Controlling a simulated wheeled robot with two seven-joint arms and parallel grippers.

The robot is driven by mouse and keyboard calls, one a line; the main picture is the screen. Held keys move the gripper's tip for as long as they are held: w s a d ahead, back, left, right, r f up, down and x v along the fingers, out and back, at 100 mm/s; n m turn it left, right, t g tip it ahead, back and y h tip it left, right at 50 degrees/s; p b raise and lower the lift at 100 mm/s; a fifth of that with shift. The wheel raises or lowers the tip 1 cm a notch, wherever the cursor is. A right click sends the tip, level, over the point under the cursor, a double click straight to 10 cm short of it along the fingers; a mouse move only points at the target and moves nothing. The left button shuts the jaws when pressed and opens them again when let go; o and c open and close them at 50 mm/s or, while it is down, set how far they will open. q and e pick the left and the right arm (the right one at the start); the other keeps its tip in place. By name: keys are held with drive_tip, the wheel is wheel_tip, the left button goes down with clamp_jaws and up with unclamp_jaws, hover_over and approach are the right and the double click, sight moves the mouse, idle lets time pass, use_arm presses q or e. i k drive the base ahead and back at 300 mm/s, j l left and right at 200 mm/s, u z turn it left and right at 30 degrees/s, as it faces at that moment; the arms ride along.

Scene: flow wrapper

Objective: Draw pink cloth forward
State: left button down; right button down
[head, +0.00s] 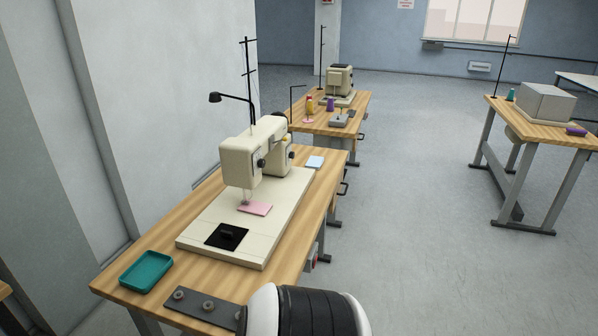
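A small pink cloth (258,209) lies flat on the cream bed of the sewing machine (256,152), just below and to the right of the needle area. The machine stands on a wooden table (190,208). No gripper shows in the head view. A black and white rounded part of my own body shows at the bottom edge, and I cannot see either gripper's fingers.
A black pad (226,236) with a dark object on it lies on the machine bed. A teal tray (146,271) is at the table's front left. A grey plate with round knobs (203,303) is at the front edge. A light blue folded piece (315,162) lies at the back.

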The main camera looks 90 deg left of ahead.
sight(260, 208)
drive_tip(key=i+j+u, duration=0.1)
drive_tip(key=i+u, duration=0.2)
drive_tip(key=u, duration=0.15)
drive_tip(key=i+u, duration=0.3)
drive_tip(key=u, duration=0.15)
drive_tip(key=i+l+u, duration=0.15)
drive_tip(key=i+u, duration=0.15)
drive_tip(key=u, duration=0.15)
drive_tip(key=i+j+u, duration=0.1)
drive_tip(key=i+u, duration=0.15)
drive_tip(key=u, duration=0.15)
drive_tip(key=i+u, duration=0.2)
drive_tip(key=u, duration=0.25)
drive_tip(key=i+u, duration=0.25)
drive_tip(key=u, duration=0.15)
drive_tip(key=i+l+u, duration=0.2)
drive_tip(key=u, duration=0.2)
drive_tip(key=i+l+u, duration=0.2)
drive_tip(key=u, duration=0.25)
drive_tip(key=i+l+u, duration=0.15)
drive_tip(key=u, duration=0.25)
drive_tip(key=l, duration=0.1)
